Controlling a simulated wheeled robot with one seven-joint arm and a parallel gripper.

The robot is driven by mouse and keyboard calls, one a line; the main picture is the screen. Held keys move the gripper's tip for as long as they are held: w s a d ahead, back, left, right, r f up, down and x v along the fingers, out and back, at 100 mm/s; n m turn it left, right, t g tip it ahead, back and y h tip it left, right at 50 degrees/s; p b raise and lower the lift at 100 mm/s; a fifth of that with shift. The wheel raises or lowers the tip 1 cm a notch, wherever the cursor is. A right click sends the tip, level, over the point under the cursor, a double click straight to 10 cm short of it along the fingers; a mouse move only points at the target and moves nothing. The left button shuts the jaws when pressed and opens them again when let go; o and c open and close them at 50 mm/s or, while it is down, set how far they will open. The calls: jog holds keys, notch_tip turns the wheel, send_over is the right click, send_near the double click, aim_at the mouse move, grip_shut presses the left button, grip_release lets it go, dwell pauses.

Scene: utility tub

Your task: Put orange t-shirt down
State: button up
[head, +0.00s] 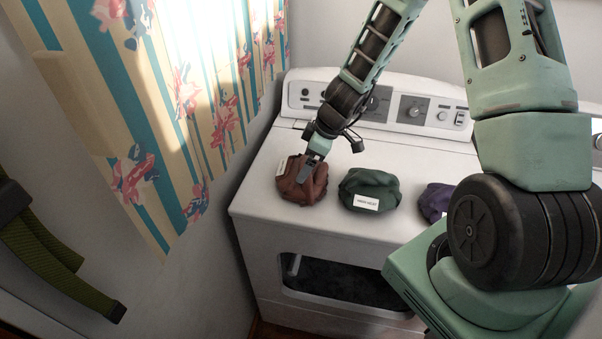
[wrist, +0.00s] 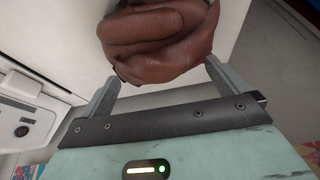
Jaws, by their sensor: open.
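A brown-orange bundled t-shirt (head: 301,184) rests on the white dryer top at the left, with a small pale label on its left side. It also fills the top middle of the wrist view (wrist: 158,38). My gripper (head: 309,178) is directly at the bundle, reaching down from above and behind. In the wrist view my gripper (wrist: 164,82) has its two fingers spread apart, with the lower edge of the bundle between them. The underside of the bundle and any finger contact are hard to make out.
The white dryer (head: 270,222) has a control panel (head: 410,108) at its back. A green bundle (head: 369,188) with a white label and a purple bundle (head: 436,201) sit to the right. A striped floral curtain (head: 185,100) hangs at left. Bare dryer top lies in front of the bundles.

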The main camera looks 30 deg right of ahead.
jog(key=shift+x, duration=0.8)
jog(key=c, duration=1.2)
jog(key=shift+c, duration=0.3)
